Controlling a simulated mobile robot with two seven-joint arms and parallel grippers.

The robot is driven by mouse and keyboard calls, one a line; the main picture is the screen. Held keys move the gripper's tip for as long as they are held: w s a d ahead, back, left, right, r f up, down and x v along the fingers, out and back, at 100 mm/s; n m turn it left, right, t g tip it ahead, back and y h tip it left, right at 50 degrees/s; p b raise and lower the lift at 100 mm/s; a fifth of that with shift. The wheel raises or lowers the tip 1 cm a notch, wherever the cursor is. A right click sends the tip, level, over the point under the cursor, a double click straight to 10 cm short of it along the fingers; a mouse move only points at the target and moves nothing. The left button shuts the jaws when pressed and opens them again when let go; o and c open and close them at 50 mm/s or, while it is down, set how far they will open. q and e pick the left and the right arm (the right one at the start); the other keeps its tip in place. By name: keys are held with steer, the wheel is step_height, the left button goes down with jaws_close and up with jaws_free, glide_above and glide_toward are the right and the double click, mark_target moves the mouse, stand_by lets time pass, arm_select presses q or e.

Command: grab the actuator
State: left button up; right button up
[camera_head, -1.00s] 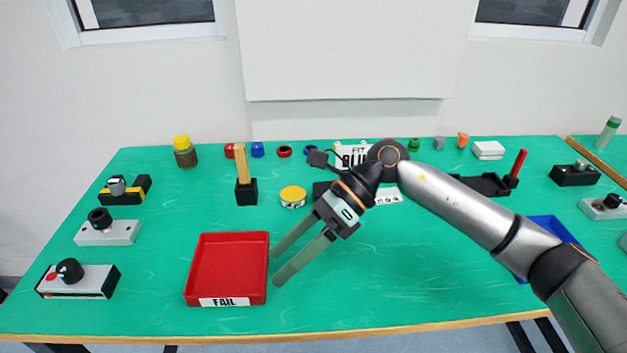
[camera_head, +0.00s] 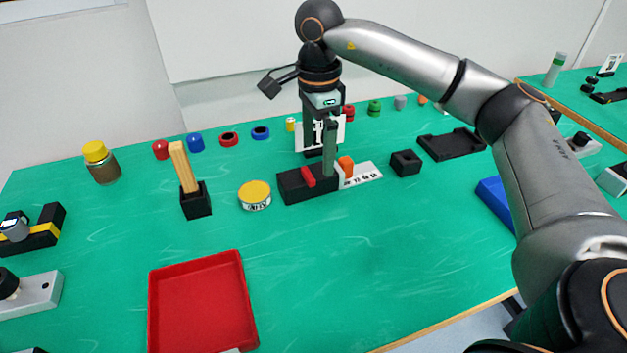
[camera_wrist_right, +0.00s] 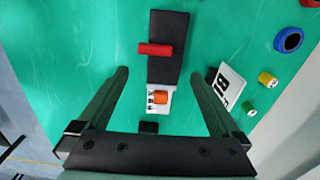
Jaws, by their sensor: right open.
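A black block (camera_head: 293,187) with a red cylinder (camera_head: 308,177) across it lies at the middle of the table. A white lettered strip (camera_head: 366,174) with an orange cylinder (camera_head: 346,165) joins its right end. No label shows which part is the actuator. My right gripper (camera_head: 328,168) points down over this group, one finger partly hiding it. My left gripper is not in view.
A yellow-lidded tin (camera_head: 255,195) and a black holder (camera_head: 196,203) with wooden sticks stand left. A small black block (camera_head: 405,162) and black tray (camera_head: 450,146) are right. A white sign (camera_head: 340,132) stands behind. The red tray (camera_head: 200,300) is in front; green table right of it is clear.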

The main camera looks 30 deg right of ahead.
mark_target(315, 171)
steer(key=f, duration=0.6)
steer(key=shift+w+f, duration=0.35)
steer(key=shift+w, duration=0.05)
jaws_close()
stand_by(0.5)
steer(key=shift+r, duration=0.1)
